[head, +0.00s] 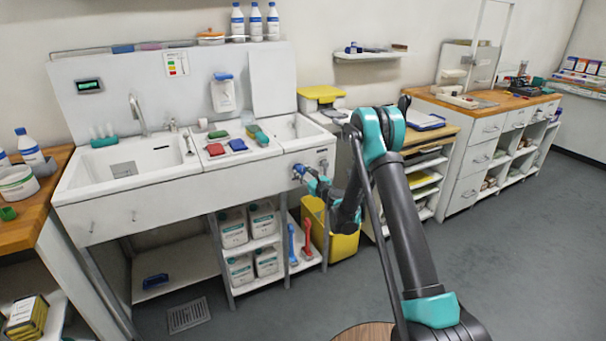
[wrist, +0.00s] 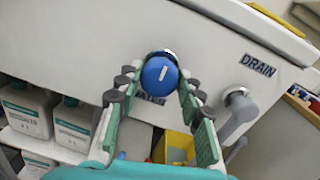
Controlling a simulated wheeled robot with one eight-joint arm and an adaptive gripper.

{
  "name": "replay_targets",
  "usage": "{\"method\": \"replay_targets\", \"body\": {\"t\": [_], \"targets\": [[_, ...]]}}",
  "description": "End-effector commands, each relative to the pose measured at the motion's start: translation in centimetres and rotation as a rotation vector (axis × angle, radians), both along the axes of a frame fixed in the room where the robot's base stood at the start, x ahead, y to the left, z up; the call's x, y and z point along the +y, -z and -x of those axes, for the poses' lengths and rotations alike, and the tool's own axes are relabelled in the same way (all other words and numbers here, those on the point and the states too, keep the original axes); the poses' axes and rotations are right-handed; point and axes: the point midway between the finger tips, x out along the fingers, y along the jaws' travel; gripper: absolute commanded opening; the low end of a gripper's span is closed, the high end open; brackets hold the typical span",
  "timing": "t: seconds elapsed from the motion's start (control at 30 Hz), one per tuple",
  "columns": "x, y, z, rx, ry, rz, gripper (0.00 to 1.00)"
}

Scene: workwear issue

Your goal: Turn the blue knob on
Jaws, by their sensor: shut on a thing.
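The blue knob (wrist: 160,76) is on the white front panel of the sink unit, with a short pale mark on its face. It also shows in the head view (head: 297,170), partly covered by my gripper (head: 312,181). A label under the knob is partly hidden and hard to read.
A grey lever (wrist: 238,112) sits right of the knob, below a DRAIN label (wrist: 258,65). White jugs (wrist: 75,122) stand on shelves below left. A yellow bin (head: 342,244) stands under the panel. Open floor lies to the right.

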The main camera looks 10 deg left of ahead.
Motion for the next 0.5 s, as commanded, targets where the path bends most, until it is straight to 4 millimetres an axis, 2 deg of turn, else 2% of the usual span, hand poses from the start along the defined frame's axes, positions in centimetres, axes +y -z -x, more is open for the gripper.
{"method": "replay_targets", "body": {"t": [0.27, 0.5], "targets": [[0.00, -0.01, 0.01, -0.020, -0.001, 0.029, 0.08], [0.05, -0.05, 0.04, -0.096, -0.003, 0.140, 0.08]]}}
